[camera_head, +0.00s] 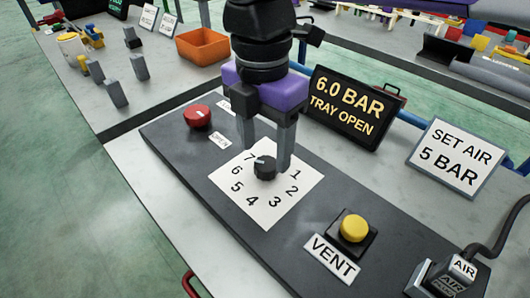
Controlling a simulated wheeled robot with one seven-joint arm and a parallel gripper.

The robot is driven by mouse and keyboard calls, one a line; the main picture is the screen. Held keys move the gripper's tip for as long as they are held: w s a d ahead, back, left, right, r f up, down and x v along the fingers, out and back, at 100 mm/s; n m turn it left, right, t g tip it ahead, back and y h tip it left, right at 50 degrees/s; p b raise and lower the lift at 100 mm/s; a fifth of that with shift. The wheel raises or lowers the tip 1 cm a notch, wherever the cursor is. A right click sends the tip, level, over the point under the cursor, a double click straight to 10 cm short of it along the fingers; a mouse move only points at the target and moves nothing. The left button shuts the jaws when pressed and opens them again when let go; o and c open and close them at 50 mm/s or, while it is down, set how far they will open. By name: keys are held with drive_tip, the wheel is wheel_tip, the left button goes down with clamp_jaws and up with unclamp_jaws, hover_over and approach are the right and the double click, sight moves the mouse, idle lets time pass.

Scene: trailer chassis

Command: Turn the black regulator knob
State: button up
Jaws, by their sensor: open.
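The black regulator knob (265,168) stands on a white dial card (238,178) numbered 1 to 7. A white mark on the knob's top points toward the upper left, near the 7. My gripper (265,162) points down over the dial. Its two grey fingers are open, one on the left behind the knob and one on the right beside it. Whether either finger touches the knob cannot be told. A display (345,107) reads "6.0 BAR TRAY OPEN". A sign (448,157) reads "SET AIR 5 BAR".
The dark panel (300,248) also carries a red knob (197,117) at the upper left and a yellow VENT button (354,228) at the lower right. An AIR plug with a cable (462,268) is at the right. An orange bin (203,46) stands behind.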

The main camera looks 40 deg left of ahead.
sight(264, 163)
wheel_tip(264, 163, up, 5)
drive_tip(key=shift+f, duration=0.15)
idle(0.4)
